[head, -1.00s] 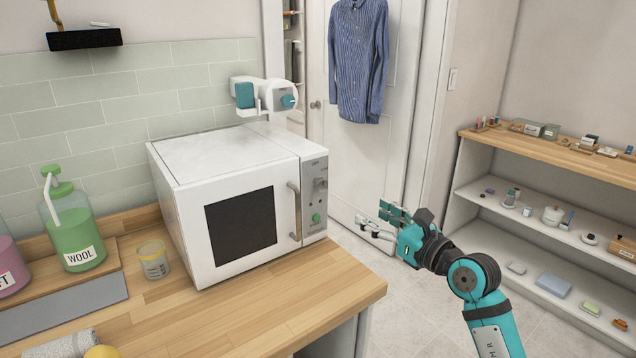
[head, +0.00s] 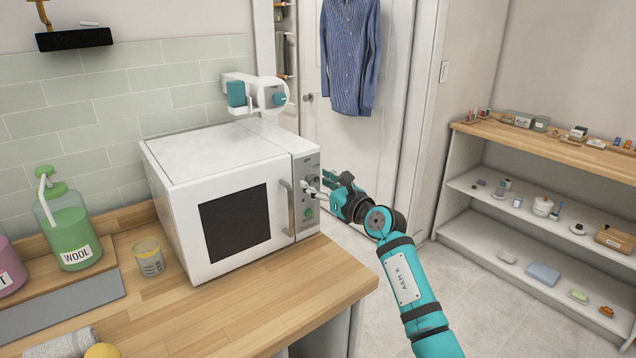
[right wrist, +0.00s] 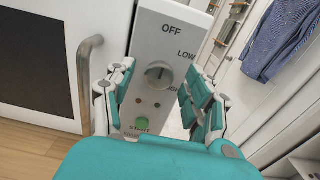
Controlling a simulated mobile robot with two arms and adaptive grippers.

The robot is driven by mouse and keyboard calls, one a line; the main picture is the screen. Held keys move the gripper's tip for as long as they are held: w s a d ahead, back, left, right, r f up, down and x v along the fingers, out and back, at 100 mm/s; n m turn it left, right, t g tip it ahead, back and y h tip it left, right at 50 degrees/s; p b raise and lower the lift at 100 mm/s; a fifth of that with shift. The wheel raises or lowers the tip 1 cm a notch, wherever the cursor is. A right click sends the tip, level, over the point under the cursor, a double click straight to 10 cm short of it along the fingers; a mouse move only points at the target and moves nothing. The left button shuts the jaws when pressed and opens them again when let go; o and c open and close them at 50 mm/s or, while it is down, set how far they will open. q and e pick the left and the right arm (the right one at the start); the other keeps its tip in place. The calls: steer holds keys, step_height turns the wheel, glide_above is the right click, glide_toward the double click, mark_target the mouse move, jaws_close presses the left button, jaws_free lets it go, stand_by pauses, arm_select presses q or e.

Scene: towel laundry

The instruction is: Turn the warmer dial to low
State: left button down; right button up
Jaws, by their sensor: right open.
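The warmer (head: 215,165) is a white box with a dark door window on the wooden counter. Its grey control panel faces my right gripper (head: 326,181). The round dial (right wrist: 159,74) shows in the right wrist view, with OFF printed above it, LOW to its upper right and a partly covered label lower right. Which label the dial points to is hard to tell. My right gripper (right wrist: 158,92) is open, its fingers either side of the dial in that view, with gaps visible. Contact is not seen. My left gripper is not in view.
A green START button (right wrist: 142,124) sits below the dial. The door handle (right wrist: 84,85) stands out left of the panel. A cup (head: 149,257) and a green WOOL bottle (head: 72,235) stand left on the counter. A shelf (head: 560,155) stands at right.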

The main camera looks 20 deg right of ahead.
steer(key=shift+w, duration=0.15)
jaws_close()
steer(key=shift+r+m+p, duration=0.1)
steer(key=shift+m+p, duration=0.2)
steer(key=shift+p, duration=0.35)
steer(key=m+p, duration=0.6)
steer(key=p, duration=0.2)
steer(key=shift+d+m, duration=0.1)
steer(key=shift+m, duration=0.2)
steer(key=m+p, duration=0.2)
steer(key=m, duration=0.1)
steer(key=shift+p, duration=0.3)
arm_select(q)
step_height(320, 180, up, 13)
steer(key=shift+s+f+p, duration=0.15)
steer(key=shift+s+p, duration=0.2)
steer(key=shift+p, duration=0.1)
arm_select(e)
steer(key=shift+f+m, duration=0.2)
steer(key=shift+m, duration=0.5)
jaws_free()
steer(key=shift+d, duration=0.1)
